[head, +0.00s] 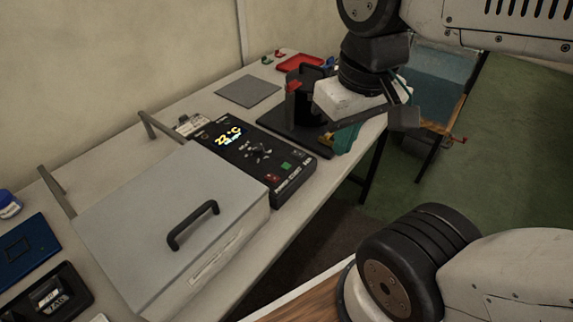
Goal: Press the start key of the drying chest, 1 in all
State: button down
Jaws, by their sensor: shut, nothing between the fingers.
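The drying chest (140,215) stands on the bench with its grey lid down and a black handle on it. Its black control panel (225,157) is on the right side, with a lit display (231,137) that seems to read about 22 °C. A green key (286,166) and a red key (272,178) sit near the panel's front edge; their labels are too small to read, and the green one looks like the start key. My gripper (328,138) is shut and empty, to the right of the panel and apart from the keys.
A black stand (292,133) with a red-topped upright is behind and beside my gripper. A green item (346,138) is partly hidden near it. A grey mat (248,91) and red tray (299,62) lie farther back. A blue item (24,247) and black meter (48,298) are at left.

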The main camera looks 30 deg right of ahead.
aim_at(285, 167)
jog(key=k, duration=0.5)
jog(key=z, duration=1.2)
jog(key=k, duration=1.25)
jog(key=u, duration=0.7)
jog(key=i, duration=1)
jog(key=u, duration=0.05)
